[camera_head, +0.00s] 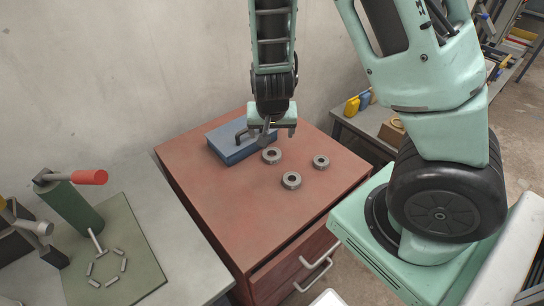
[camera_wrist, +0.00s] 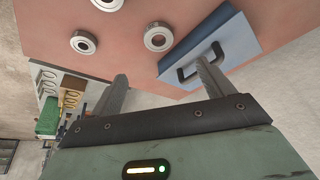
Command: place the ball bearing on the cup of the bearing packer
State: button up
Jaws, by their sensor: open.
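Three grey ring-shaped bearings lie flat on the red cabinet top: one close to my gripper (camera_head: 272,155), one at the front (camera_head: 291,180) and one at the right (camera_head: 321,162). In the wrist view, two show whole, a left one (camera_wrist: 83,42) and a middle one (camera_wrist: 158,37), and the third (camera_wrist: 107,4) is cut by the top edge. My gripper (camera_head: 278,136) is open and empty above the cabinet, beside the blue box and the nearest bearing; its spread fingers (camera_wrist: 166,68) also show in the wrist view. I cannot identify the bearing packer or its cup for certain.
A blue box (camera_head: 227,151) with a dark handle stands at the cabinet's back. A grey bench (camera_head: 185,257) at left bears a green post (camera_head: 72,205) with a red handle and several small pins on a green mat. The cabinet top's front left is clear. A wall rises behind.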

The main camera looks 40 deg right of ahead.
send_over(271, 152)
jog(key=s+a, duration=0.2)
notch_tip(271, 152, down, 7)
jog(key=shift+s+d, duration=0.15)
jog(key=shift+p+x, duration=0.55)
jog(key=shift+x, duration=2.1)
jog(key=shift+s, duration=0.1)
jog(key=c, duration=1.2)
jog(key=shift+r, duration=0.1)
jog(key=shift+c, duration=0.3)
notch_tip(271, 152, up, 10)
jog(key=shift+b, duration=0.35)
jog(key=shift+s, duration=0.1)
